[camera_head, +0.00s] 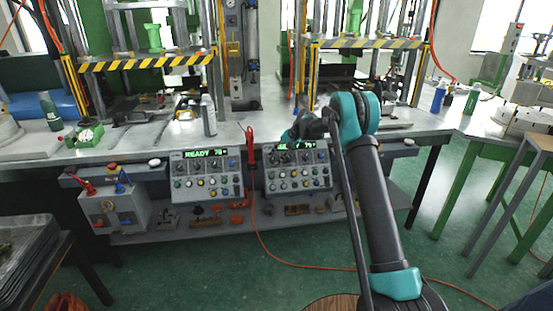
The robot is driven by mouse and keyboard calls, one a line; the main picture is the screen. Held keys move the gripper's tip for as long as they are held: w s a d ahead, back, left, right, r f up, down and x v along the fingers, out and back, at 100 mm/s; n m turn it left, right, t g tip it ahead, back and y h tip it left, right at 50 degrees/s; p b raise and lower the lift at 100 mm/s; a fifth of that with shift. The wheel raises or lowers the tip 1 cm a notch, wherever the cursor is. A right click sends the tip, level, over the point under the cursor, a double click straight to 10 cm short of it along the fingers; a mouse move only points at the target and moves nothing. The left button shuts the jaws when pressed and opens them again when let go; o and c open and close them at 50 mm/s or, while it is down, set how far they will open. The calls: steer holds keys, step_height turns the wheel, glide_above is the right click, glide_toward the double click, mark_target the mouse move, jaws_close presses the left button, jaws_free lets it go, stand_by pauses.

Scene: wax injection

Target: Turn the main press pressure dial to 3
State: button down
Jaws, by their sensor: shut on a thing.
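My gripper (288,137) is small and dark in this view, at the upper left edge of the right control panel (298,180). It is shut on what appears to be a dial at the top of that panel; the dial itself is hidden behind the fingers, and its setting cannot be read. The panel has a green display, partly covered by my gripper, and several knobs and buttons below it. A similar left control panel (206,184) shows a green display that seems to read READY 70.
The two panels hang at the front of a grey workbench (110,156). Presses with yellow-black striped bars (147,62) stand on it. A red-handled tool (249,146) hangs between the panels, its orange cable running to the floor. A grey box (115,212) is at left.

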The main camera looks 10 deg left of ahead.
steer(key=shift+a+n+h, duration=0.25)
steer(key=shift+n+h, duration=1.15)
steer(key=shift+r, duration=0.1)
steer(key=c, duration=1.2)
jaws_free()
steer(key=shift+r, duration=0.15)
steer(key=v, duration=1.1)
steer(key=shift+w+d+r, duration=0.1)
steer(key=shift+w+r, duration=0.15)
steer(key=shift+r, duration=0.1)
